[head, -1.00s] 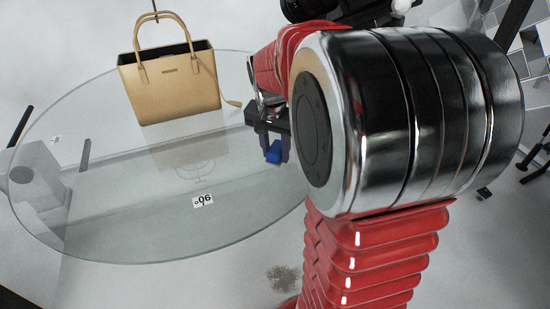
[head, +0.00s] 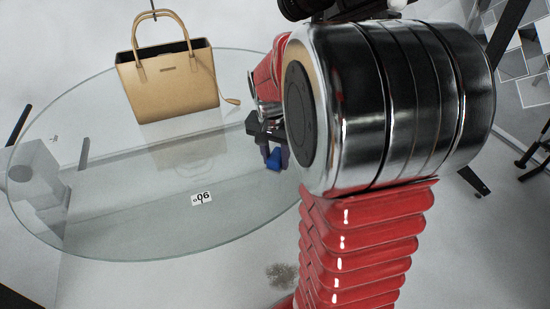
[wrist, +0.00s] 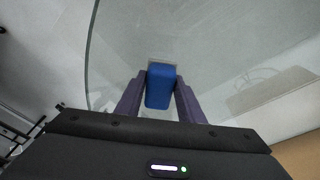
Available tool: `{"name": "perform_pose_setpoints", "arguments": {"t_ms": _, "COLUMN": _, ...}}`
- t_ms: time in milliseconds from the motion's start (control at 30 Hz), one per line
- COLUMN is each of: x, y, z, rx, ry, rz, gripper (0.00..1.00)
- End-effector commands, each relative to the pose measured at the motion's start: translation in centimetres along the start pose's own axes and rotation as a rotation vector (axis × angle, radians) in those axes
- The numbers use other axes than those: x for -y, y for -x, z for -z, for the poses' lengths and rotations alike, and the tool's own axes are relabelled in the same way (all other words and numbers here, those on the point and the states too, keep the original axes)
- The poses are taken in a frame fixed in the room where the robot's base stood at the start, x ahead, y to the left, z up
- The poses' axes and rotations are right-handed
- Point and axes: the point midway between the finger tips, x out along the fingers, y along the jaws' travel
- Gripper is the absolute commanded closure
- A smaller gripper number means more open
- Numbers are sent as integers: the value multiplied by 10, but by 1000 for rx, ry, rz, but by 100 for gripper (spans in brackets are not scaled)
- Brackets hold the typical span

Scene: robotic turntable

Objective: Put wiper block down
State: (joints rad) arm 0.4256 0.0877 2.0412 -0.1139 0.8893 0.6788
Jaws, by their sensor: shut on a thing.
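The wiper block is a small blue block (head: 274,160), seen near the right edge of the round glass turntable (head: 120,225) in the head view. My gripper (head: 275,156) has dark purple fingers and is shut on it. In the wrist view the blue block (wrist: 160,86) sits between the two fingers of my gripper (wrist: 160,95), with the glass behind it. I cannot tell whether the block touches the glass. My red and chrome arm hides part of the turntable's right side.
A tan handbag (head: 170,85) stands on the far part of the glass. A small label reading 90 (head: 202,198) is on the near part. The glass between the label and the left edge is clear. A tripod-like black stand (head: 535,160) is at the far right.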

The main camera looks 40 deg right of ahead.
Motion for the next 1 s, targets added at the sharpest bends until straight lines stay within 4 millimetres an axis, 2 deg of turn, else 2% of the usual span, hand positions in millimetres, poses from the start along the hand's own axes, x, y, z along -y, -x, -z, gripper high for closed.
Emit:
{"name": "perform_pose_setpoints", "arguments": {"t_ms": 67, "x": -1, "y": -5, "z": -2, "rx": 4, "ry": 0, "rz": -3, "gripper": 94}}
{"name": "perform_pose_setpoints", "arguments": {"t_ms": 100, "x": -1, "y": -5, "z": -2, "rx": 5, "ry": 0, "rz": -3, "gripper": 63}}
{"name": "perform_pose_setpoints", "arguments": {"t_ms": 333, "x": -3, "y": -8, "z": -3, "rx": 9, "ry": -1, "rz": -8, "gripper": 47}}
{"name": "perform_pose_setpoints", "arguments": {"t_ms": 767, "x": -5, "y": -4, "z": -2, "rx": 14, "ry": -2, "rz": -13, "gripper": 47}}
{"name": "perform_pose_setpoints", "arguments": {"t_ms": 1000, "x": -3, "y": 26, "z": 0, "rx": 6, "ry": -2, "rz": -6, "gripper": 47}}
